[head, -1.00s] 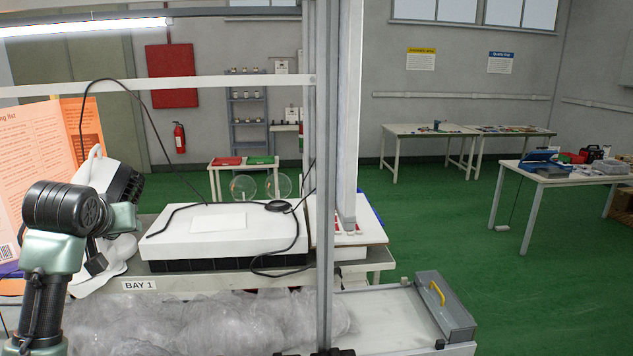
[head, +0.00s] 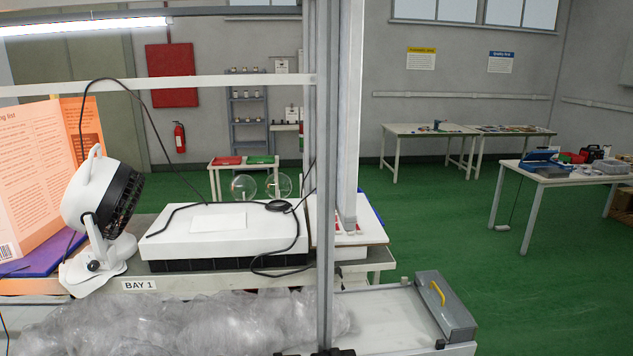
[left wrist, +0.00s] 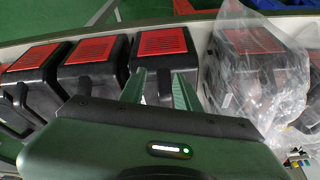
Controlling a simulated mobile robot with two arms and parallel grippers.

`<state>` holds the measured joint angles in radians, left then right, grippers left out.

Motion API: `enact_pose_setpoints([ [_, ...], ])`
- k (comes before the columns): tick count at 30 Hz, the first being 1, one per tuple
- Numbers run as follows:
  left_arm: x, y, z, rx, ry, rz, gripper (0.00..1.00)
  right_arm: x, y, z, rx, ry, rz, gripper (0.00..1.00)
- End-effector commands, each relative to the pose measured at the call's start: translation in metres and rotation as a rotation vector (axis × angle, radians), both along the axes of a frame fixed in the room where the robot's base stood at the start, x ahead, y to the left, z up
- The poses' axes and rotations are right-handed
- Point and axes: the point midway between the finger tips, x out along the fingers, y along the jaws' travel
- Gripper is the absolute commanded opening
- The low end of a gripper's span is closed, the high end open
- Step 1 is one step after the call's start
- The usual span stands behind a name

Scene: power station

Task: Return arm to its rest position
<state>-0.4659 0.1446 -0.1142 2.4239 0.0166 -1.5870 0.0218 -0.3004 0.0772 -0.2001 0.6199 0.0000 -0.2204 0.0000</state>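My left arm and gripper are out of the head view. In the left wrist view, the two green fingers of my left gripper (left wrist: 160,72) stand apart with a gap between them. I see nothing held in the gap. Behind the fingertips is a black unit with a red slatted top (left wrist: 160,42), one of several in a row. Whether the fingers touch it is not clear. My right gripper is in neither view.
A white fan (head: 92,205) stands beside an orange printed board (head: 30,170). A white box (head: 225,236) with a black cable lies right of it. Clear plastic wrap (head: 190,325) covers the front. A grey upright post (head: 325,180) crosses the middle. Green floor lies open at right.

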Motion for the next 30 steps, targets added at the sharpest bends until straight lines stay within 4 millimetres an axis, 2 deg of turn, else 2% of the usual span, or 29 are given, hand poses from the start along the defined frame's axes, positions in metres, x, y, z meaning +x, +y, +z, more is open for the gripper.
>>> enact_pose_setpoints([
  [1, -0.014, -0.003, -0.002, -0.006, 0.018, -0.002, 0.32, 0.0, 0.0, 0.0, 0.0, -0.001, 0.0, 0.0],
  [5, -0.042, -0.008, -0.004, -0.014, 0.053, -0.011, 0.32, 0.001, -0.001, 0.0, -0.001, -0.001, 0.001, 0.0],
  [11, -0.03, -0.009, -0.061, -0.011, 0.072, -0.013, 0.32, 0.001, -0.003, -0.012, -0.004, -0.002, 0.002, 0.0],
  [17, -0.025, -0.011, -0.127, -0.01, 0.096, -0.016, 0.32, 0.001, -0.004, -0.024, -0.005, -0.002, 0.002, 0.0],
  [20, -0.026, -0.012, -0.17, -0.009, 0.11, -0.019, 0.32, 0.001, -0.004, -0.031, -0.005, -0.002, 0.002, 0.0],
  [23, -0.031, -0.011, -0.223, -0.008, 0.129, -0.022, 0.32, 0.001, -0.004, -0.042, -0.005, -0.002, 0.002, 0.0],
  [26, -0.044, -0.01, -0.29, -0.005, 0.153, -0.025, 0.32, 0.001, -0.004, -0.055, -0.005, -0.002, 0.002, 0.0],
  [27, -0.053, -0.009, -0.318, -0.004, 0.164, -0.027, 0.32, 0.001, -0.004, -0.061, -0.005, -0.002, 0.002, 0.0],
  [30, -0.079, -0.005, -0.382, -0.001, 0.188, -0.032, 0.32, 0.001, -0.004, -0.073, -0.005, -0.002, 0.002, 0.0],
])
